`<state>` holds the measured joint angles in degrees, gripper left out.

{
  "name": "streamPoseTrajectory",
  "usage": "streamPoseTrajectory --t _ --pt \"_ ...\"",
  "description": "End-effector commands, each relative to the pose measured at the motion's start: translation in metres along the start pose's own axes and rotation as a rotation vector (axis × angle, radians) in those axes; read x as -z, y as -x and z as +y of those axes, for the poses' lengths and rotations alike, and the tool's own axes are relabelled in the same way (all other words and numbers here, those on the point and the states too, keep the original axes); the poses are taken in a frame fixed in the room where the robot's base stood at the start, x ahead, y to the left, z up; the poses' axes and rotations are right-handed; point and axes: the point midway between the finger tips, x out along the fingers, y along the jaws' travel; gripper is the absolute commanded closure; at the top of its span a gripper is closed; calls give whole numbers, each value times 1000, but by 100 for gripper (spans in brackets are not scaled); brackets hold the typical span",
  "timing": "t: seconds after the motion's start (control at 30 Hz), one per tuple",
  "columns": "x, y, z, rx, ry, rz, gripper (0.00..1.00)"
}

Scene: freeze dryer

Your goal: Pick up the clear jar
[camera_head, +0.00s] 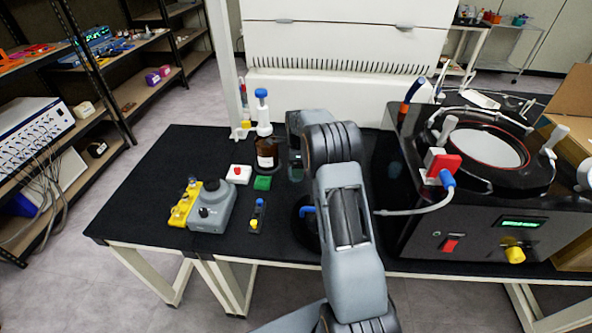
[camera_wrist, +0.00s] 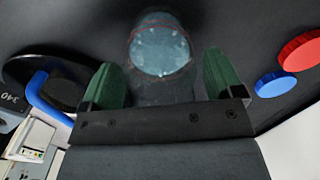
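The clear jar (camera_wrist: 160,50) stands on the black table in the wrist view, with a round pale-blue top and a thin red ring around it. Its see-through body reaches down between the green fingertips of my gripper (camera_wrist: 165,82). The fingers are apart, with a visible gap on each side of the jar, and do not seem to touch it. In the head view my arm hides most of this area, and I cannot clearly make out the jar or the fingertips there.
A grey and yellow device (camera_head: 211,205) and a red-button box (camera_head: 239,174) sit nearby. The freeze dryer (camera_head: 480,220) stands close on the right. A red disc (camera_wrist: 301,50) and blue disc (camera_wrist: 275,84) show in the wrist view.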

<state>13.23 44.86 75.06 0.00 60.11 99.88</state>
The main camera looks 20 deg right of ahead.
Motion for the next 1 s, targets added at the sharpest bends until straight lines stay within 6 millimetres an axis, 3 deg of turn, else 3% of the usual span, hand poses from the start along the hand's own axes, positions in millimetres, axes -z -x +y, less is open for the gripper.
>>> streamPoseTrajectory --t 0.5,0.77,1.0 --pt "0 1 0 2 0 0 62" --pt "0 2 0 3 0 0 62" --pt "0 22 -1 6 0 -1 62"
